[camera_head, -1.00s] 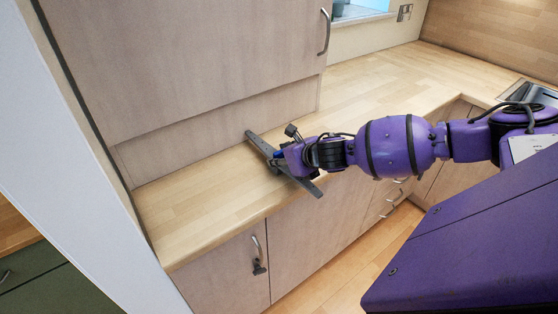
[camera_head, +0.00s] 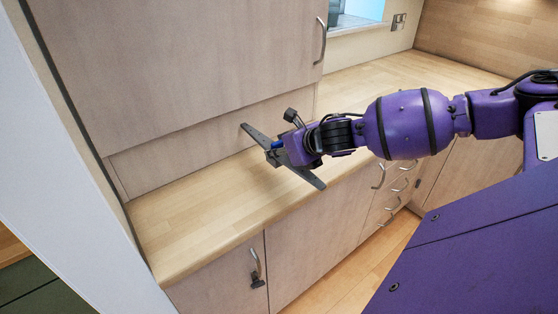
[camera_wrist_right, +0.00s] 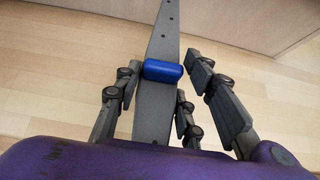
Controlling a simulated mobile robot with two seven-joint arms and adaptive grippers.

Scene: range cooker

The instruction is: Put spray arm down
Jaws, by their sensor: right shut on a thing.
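The spray arm is a long flat grey bar with a blue piece at its middle. In the head view, the spray arm (camera_head: 312,179) is at the counter, its far end overlapping the panel below the wall cupboard. My right gripper (camera_head: 280,153) is shut on its middle. In the right wrist view, the spray arm (camera_wrist_right: 166,30) runs between the dark fingers of my right gripper (camera_wrist_right: 168,95), with the blue piece showing. The bar appears held above the worktop, though the gap is hard to judge. My left gripper is not in view.
The wooden worktop (camera_head: 190,225) is clear to the left of and below the spray arm. A large wall cupboard (camera_head: 190,65) hangs over its back part. Base cabinets (camera_head: 315,230) with handles stand below. A white upright panel (camera_head: 70,200) bounds the left end.

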